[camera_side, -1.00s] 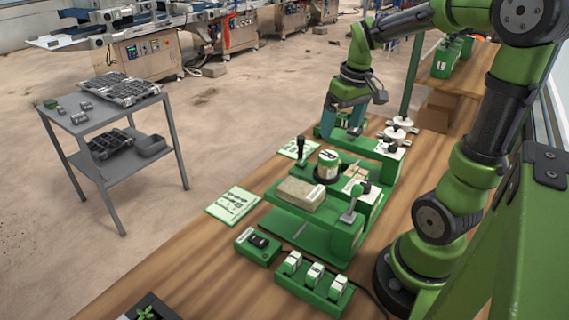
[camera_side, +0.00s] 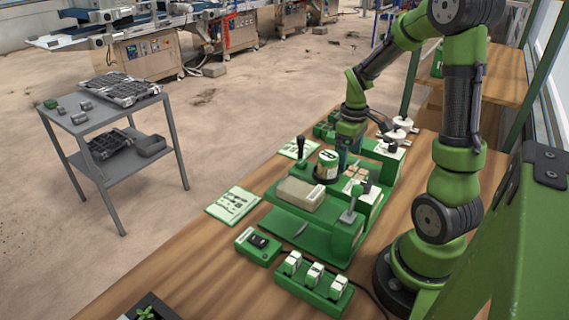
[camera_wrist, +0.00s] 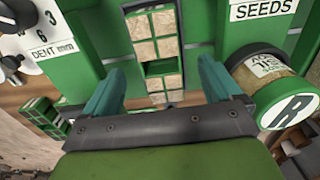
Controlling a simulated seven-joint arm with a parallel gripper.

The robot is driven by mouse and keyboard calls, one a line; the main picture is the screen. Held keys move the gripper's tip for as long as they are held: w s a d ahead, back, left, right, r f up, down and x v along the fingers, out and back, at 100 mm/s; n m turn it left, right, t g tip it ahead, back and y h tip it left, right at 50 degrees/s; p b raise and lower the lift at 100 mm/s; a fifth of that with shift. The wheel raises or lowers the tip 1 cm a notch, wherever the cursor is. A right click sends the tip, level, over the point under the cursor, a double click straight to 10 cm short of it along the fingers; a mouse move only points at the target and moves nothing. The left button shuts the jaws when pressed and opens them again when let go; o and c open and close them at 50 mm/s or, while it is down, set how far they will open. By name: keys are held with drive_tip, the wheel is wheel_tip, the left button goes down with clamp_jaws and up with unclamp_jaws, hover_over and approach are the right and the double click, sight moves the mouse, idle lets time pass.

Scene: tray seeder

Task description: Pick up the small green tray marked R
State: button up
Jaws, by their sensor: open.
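My gripper (camera_wrist: 161,78) is open, its two teal fingers apart and nothing between them. In the side view, my gripper (camera_side: 345,160) points down over the green seeder machine, behind the jar. In the wrist view, a small green tray with tan-filled cells (camera_wrist: 166,47) lies ahead of and between the fingers; one cell looks empty and green. I cannot make out an R on it. The tan cells also show in the side view (camera_side: 357,173).
Another green gridded tray (camera_wrist: 40,115) is at left in the wrist view. A dial (camera_wrist: 32,28) and a SEEDS label (camera_wrist: 262,9) are near the top.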

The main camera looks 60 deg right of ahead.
drive_tip(key=f, duration=0.5)
drive_tip(key=shift+w+f, duration=0.25)
drive_tip(key=shift+f, duration=0.1)
drive_tip(key=shift+d, duration=0.1)
drive_tip(key=c, duration=1.1)
